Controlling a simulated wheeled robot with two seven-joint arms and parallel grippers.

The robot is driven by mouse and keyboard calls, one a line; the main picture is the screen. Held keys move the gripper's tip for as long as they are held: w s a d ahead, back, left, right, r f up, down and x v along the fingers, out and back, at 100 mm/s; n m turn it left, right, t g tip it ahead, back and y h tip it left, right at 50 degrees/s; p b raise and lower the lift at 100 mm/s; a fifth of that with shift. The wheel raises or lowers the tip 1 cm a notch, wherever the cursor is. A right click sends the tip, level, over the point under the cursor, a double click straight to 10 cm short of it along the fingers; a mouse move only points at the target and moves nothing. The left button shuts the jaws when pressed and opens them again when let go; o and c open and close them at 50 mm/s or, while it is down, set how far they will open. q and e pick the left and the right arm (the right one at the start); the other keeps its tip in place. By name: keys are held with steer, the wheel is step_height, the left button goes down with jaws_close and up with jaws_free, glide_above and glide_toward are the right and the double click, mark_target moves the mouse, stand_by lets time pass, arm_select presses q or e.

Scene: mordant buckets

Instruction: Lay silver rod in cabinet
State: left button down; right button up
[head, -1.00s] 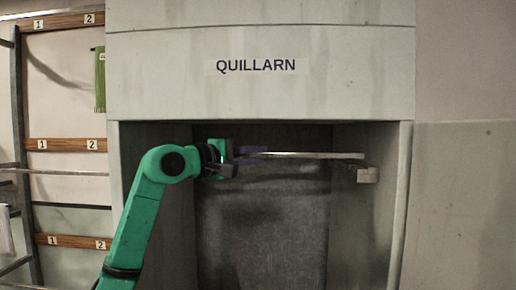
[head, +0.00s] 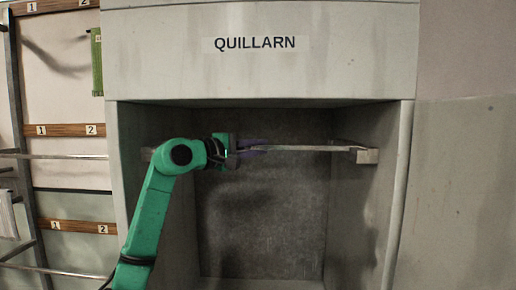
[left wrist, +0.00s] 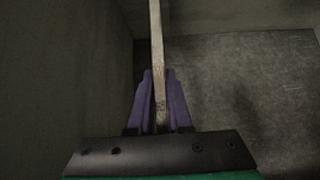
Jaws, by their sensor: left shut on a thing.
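My left gripper (head: 262,150) is inside the open cabinet (head: 408,190) labelled QUILLARN. Its purple fingers are shut on the silver rod (head: 310,149), which lies roughly level across the opening. The rod's right end is at the pale bracket (head: 367,156) on the right inner wall; I cannot tell whether it touches. A pale bracket (head: 147,154) shows on the left side, partly hidden by my arm. In the left wrist view the rod (left wrist: 156,40) runs up from between the fingers (left wrist: 159,105). The rod's left end is hidden by the gripper. My right gripper is not in view.
At the left stands a rack with numbered wooden strips (head: 64,130), metal rails (head: 55,156) and a hanging green cloth (head: 97,62). The cabinet's side walls and upper front edge bound the opening. The space below the rod is clear.

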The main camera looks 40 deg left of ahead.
arm_select(q)
steer(key=c, duration=0.8)
jaws_free()
steer(key=shift+s, duration=0.1)
steer(key=shift+o, duration=0.2)
steer(key=shift+s, duration=0.15)
steer(key=s+a+b, duration=0.2)
steer(key=s+b, duration=0.5)
steer(key=s, duration=0.7)
steer(key=shift+b, duration=0.4)
